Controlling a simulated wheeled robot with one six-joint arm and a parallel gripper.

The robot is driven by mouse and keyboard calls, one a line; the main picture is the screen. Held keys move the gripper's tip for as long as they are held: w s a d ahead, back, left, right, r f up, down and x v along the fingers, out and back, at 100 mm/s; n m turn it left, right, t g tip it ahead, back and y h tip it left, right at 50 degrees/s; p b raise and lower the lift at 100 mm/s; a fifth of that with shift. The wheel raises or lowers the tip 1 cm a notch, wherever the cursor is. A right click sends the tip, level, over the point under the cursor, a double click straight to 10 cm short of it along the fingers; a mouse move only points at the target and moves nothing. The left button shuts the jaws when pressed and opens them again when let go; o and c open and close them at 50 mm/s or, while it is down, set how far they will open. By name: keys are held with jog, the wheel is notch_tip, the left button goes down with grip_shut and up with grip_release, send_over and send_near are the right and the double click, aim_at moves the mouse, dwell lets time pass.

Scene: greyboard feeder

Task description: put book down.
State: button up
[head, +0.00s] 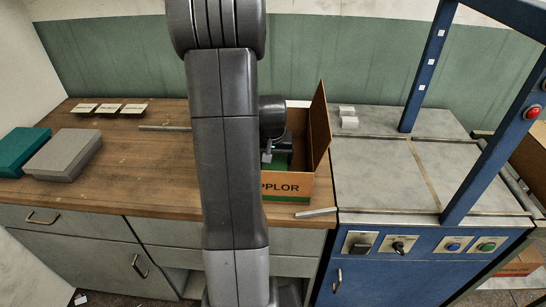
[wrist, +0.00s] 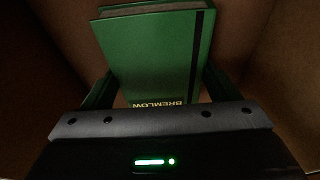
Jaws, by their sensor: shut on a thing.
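The book (wrist: 158,55) is green with a dark band and the word BREMLOW on its cover. It fills the middle of the wrist view, between the two fingers of my gripper (wrist: 158,90), which is shut on it. Brown cardboard walls surround it there. In the head view my gripper (head: 268,158) reaches down into an open cardboard box (head: 290,187) on the wooden counter. A bit of green shows inside the box beside it. My arm hides the left part of the box. I cannot tell whether the book touches the box floor.
A teal box (head: 22,148) and a grey box (head: 62,155) lie at the counter's left. Small cards (head: 108,108) stand at the back. The box's raised flap (head: 320,125) stands on its right side. A blue-framed machine (head: 430,243) adjoins the counter's right end.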

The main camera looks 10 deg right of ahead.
aim_at(272, 166)
jog(key=shift+r, duration=0.1)
jog(key=shift+f, duration=0.2)
jog(key=o, duration=1.1)
jog(key=shift+c, duration=0.2)
jog(key=shift+r, duration=0.1)
jog(key=shift+r, duration=0.5)
jog(key=v, duration=1.1)
jog(key=shift+s+p, duration=0.25)
jog(key=shift+p, duration=0.2)
jog(key=shift+r, duration=0.1)
